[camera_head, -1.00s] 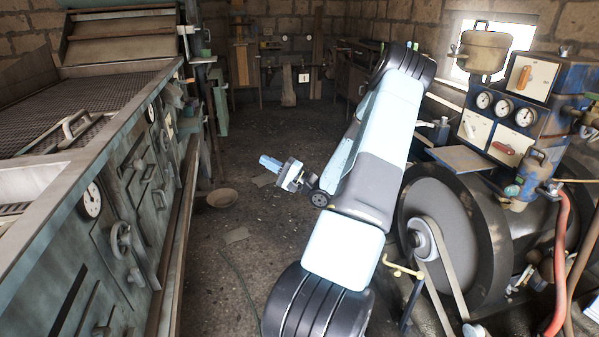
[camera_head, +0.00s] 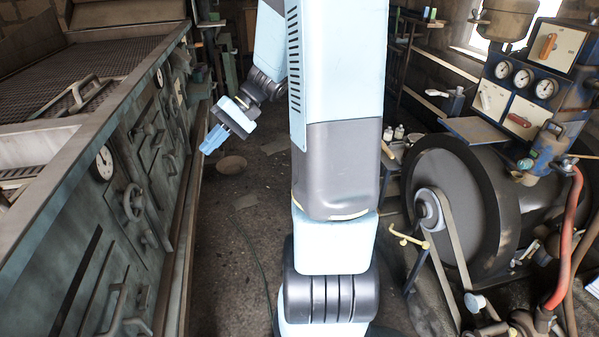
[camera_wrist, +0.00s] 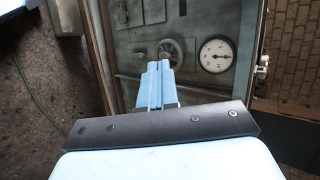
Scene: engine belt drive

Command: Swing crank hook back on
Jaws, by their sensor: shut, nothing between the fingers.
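The engine's dark flywheel (camera_head: 455,205) stands at the right in the head view, with a belt (camera_head: 449,250) running down from its small grey hub pulley (camera_head: 430,210). A cream-yellow crank-like handle (camera_head: 407,238) shows just left of the belt, between my arm and the flywheel. Whether it has a hook, I cannot tell. My gripper (camera_head: 212,140) is shut and empty, left of my arm, near the green cabinet front and well away from the engine. In the wrist view its blue fingers (camera_wrist: 154,85) lie together, pointing at the cabinet's handwheel and gauge.
The green cabinet (camera_head: 140,220) with its gauge (camera_head: 103,163) and handwheel (camera_head: 133,202) lines the left side. A bowl (camera_head: 231,165) lies on the floor. A red hose (camera_head: 572,240) hangs at the far right. Open floor runs between cabinet and engine.

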